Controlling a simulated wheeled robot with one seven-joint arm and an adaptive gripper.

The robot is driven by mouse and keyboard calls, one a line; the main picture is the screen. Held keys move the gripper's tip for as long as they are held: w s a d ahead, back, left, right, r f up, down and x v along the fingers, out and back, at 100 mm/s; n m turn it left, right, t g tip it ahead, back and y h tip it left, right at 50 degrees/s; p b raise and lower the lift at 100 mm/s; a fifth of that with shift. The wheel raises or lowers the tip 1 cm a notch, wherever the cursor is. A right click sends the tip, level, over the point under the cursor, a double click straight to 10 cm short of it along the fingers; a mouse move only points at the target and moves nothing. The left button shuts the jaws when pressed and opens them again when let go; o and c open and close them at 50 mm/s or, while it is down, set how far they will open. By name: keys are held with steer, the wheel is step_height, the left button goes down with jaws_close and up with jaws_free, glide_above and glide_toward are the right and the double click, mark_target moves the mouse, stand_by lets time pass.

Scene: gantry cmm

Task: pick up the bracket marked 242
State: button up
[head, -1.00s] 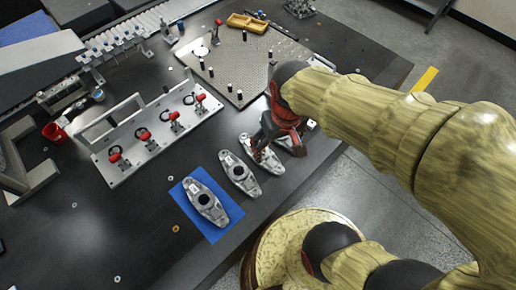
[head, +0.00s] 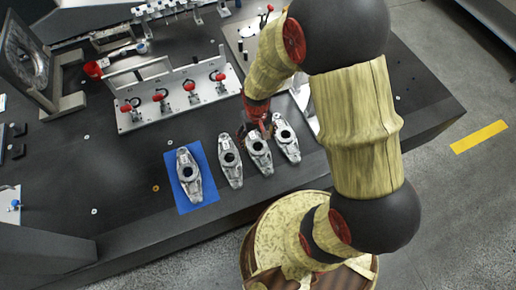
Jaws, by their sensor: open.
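Several grey metal brackets with dark round bores lie in a row near the table's front edge. The leftmost bracket (head: 185,160) lies on a blue mat (head: 208,182). To its right lie a second bracket (head: 231,174), a third bracket (head: 262,159) and a fourth bracket (head: 288,147). Their markings are too small to read, so I cannot tell which is 242. My gripper (head: 258,132) is open and low over the far end of the third bracket, close beside the fourth. Its fingertips are small here, and I cannot tell whether they touch a bracket.
A metal fixture with red-tipped clamps (head: 180,98) stands behind the row. A plate (head: 240,45) behind my arm is partly hidden. A red cup (head: 93,69) stands at the back left.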

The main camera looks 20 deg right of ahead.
steer(key=f, duration=0.2)
steer(key=f+b, duration=0.1)
steer(key=f, duration=0.1)
steer(key=f+b, duration=0.1)
steer(key=f, duration=0.1)
steer(key=shift+w+d+f, duration=0.15)
steer(key=shift+w+d, duration=0.05)
steer(key=shift+d, duration=0.1)
steer(key=shift+c, duration=1.1)
steer(key=c, duration=1.5)
steer(key=shift+c, duration=0.3)
